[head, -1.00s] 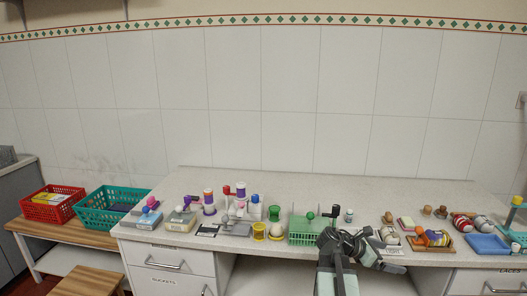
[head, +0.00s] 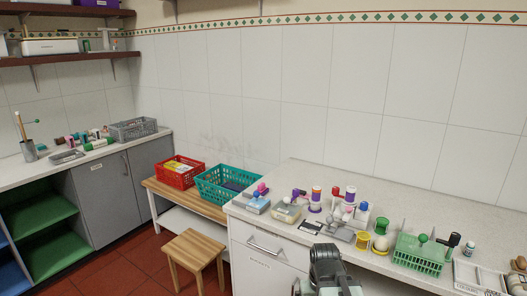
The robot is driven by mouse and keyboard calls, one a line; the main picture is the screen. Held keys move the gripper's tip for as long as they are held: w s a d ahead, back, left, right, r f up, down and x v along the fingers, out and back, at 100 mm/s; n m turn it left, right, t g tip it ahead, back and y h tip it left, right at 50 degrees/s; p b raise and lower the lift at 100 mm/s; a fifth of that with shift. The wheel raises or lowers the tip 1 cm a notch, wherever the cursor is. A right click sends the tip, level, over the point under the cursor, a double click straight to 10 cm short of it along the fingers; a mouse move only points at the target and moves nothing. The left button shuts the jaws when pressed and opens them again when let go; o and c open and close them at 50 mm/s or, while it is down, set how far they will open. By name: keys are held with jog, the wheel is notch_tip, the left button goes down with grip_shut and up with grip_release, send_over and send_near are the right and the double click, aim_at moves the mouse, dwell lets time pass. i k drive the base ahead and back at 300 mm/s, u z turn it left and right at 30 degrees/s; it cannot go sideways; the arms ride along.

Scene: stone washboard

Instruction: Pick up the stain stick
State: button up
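I cannot pick out the stain stick for certain at this size. More small items lie on the far left counter (head: 20,170), including a white and green cylinder (head: 97,144). My dark arm shows at the bottom centre, in front of the stone counter. My gripper's fingertips cannot be made out, and nothing held is visible.
A green rack (head: 420,252) stands on the stone counter. A red basket (head: 180,172) and a teal basket (head: 228,184) rest on a low wooden bench (head: 160,190). A wooden stool (head: 194,248) stands on the red floor (head: 120,268). A grey basket (head: 135,129) is at the left.

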aim_at(469, 249)
jog(key=z, duration=1.65)
jog(key=i, duration=0.25)
jog(key=u, duration=2.15)
jog(key=i, duration=1)
jog(key=z, duration=0.05)
